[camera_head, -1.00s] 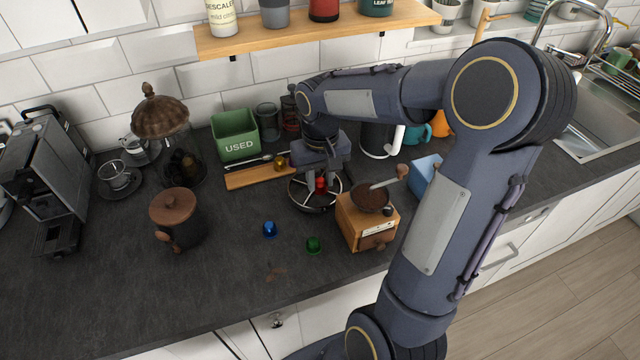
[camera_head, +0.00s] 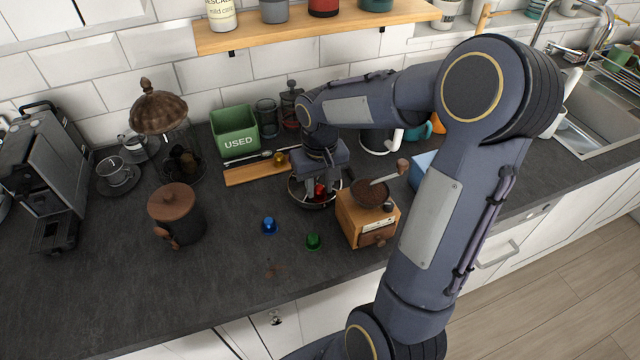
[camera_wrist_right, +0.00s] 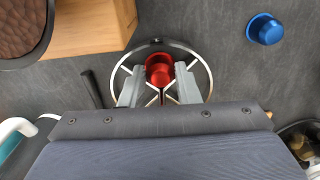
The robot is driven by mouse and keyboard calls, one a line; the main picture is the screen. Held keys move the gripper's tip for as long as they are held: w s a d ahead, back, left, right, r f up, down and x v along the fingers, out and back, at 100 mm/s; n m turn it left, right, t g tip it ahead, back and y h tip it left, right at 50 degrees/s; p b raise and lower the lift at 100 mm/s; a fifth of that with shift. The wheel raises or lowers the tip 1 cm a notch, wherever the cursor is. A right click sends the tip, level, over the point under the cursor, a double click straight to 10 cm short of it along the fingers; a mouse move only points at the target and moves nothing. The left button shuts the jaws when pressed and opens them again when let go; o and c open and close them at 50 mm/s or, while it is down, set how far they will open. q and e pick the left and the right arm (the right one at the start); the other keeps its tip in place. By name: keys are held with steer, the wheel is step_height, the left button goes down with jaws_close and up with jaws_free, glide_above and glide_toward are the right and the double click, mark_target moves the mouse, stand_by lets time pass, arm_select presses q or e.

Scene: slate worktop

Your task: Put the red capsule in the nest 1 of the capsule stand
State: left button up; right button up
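The red capsule (camera_head: 319,189) is between the fingers of my right gripper (camera_head: 320,186). In the right wrist view the two pale fingers (camera_wrist_right: 160,82) are on either side of the red capsule (camera_wrist_right: 160,70) and appear to touch it. Under them is a round stand with a light rim and spokes (camera_head: 297,198), which I take for the capsule stand; its ring (camera_wrist_right: 207,75) encircles the capsule in the wrist view. I cannot tell whether the capsule touches the stand. The nest numbers cannot be read. My left gripper is out of view.
A blue capsule (camera_head: 269,225) and a green capsule (camera_head: 313,241) stand in front. A wooden grinder (camera_head: 352,222) is close on the right. A wooden tray (camera_head: 245,176) with a gold capsule (camera_head: 280,159) and a green bin (camera_head: 235,128) are behind left.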

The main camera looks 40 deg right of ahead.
mark_target(320, 188)
steer(key=o, duration=0.4)
steer(key=shift+s+a+f, duration=0.1)
steer(key=shift+f, duration=0.2)
steer(key=shift+c, duration=0.2)
steer(key=shift+s+f, duration=0.1)
steer(key=shift+r+p, duration=0.4)
steer(key=shift+r, duration=0.05)
step_height(320, 188, up, 11)
steer(key=s+a+f+n+t+y, duration=0.2)
steer(key=s+a+t, duration=0.3)
steer(key=s+a, duration=0.7)
steer(key=s+y, duration=0.1)
steer(key=s, duration=0.2)
steer(key=shift+f+y, duration=0.35)
steer(key=shift+y, duration=0.05)
steer(key=shift+s, duration=0.1)
